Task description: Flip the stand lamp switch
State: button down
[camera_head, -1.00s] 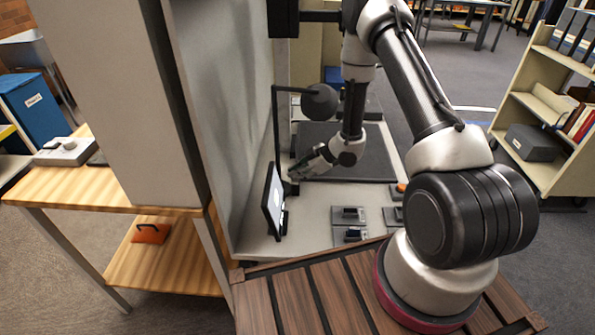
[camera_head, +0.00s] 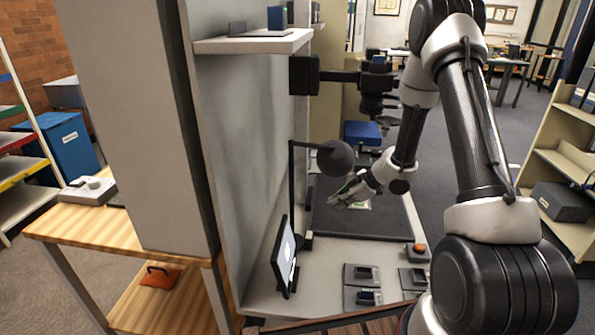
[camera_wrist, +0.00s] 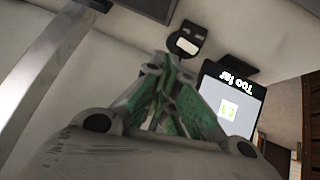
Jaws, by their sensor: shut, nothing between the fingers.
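The stand lamp (camera_head: 336,157) has a thin black upright post and a round dark head. A small switch-like block (camera_head: 309,240) sits low near the post, beside the tablet. In the wrist view a black piece with a white face (camera_wrist: 187,45) lies just beyond the fingertips; it looks like the switch, but its position is too small to read. My gripper (camera_head: 338,200) is shut and empty, right of the post and below the lamp head, apart from both. My gripper (camera_wrist: 165,62) also shows in the wrist view, pointing at the black piece.
A black tablet (camera_head: 285,257) stands left of the lamp; in the wrist view its screen (camera_wrist: 228,102) reads "Too far" upside down. Small grey devices (camera_head: 362,275) and an orange-button box (camera_head: 417,250) sit at the front right. A dark mat (camera_head: 375,222) lies behind. A shelf (camera_head: 255,42) overhangs at left.

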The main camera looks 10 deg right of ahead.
jog(key=s+d+f+m+g+h, duration=0.1)
jog(key=s+d+f+m+h, duration=0.15)
jog(key=d, duration=0.35)
jog(key=s+d+f+m+h, duration=0.1)
jog(key=d+m+h, duration=0.15)
jog(key=d, duration=0.35)
jog(key=s+d+r+m+g+h, duration=0.2)
jog(key=s+d+r+m+h, duration=0.2)
jog(key=s+d+r, duration=0.55)
jog(key=s+a+r+m+t, duration=0.1)
jog(key=s+a+r+m, duration=0.1)
jog(key=s+a+r, duration=0.2)
jog(key=s+a+r+m+t+y, duration=0.1)
jog(key=s+a+r, duration=0.3)
jog(key=s+r, duration=0.5)
jog(key=s+a+r+m+t, duration=0.1)
jog(key=s+a+r, duration=0.4)
jog(key=r, duration=0.9)
jog(key=shift+s+r+m+y, duration=0.4)
jog(key=shift+s+m, duration=0.5)
jog(key=shift+s, duration=0.4)
